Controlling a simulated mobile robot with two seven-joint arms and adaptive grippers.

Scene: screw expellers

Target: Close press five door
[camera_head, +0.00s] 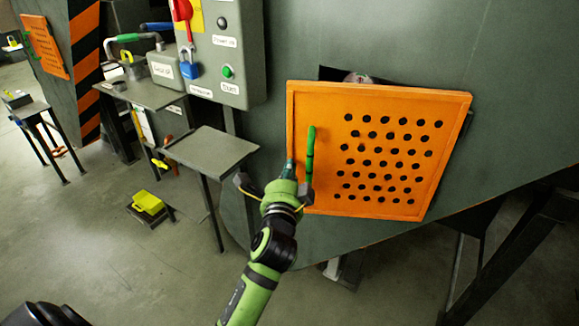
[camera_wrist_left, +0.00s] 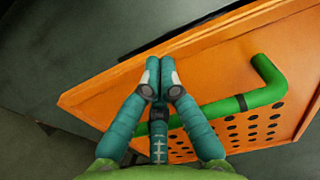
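The orange perforated press door (camera_head: 383,205) is on the dark green press body, with a dark opening (camera_head: 332,73) showing above its top edge, so it stands ajar. A green bar handle (camera_head: 311,150) is on its left part; the bar also shows in the left wrist view (camera_wrist_left: 262,97). My left gripper (camera_head: 289,168) is at the lower part of the handle by the door's left edge. In the left wrist view its teal fingers (camera_wrist_left: 160,68) are drawn together and pass in front of the handle, over the door face. Contact with handle or door cannot be told. My right gripper is not in view.
A grey control box (camera_head: 226,50) with a red switch and green button hangs left of the door. A small grey table (camera_head: 210,150) stands left of my arm. A yellow padlock-like object (camera_head: 148,202) sits low.

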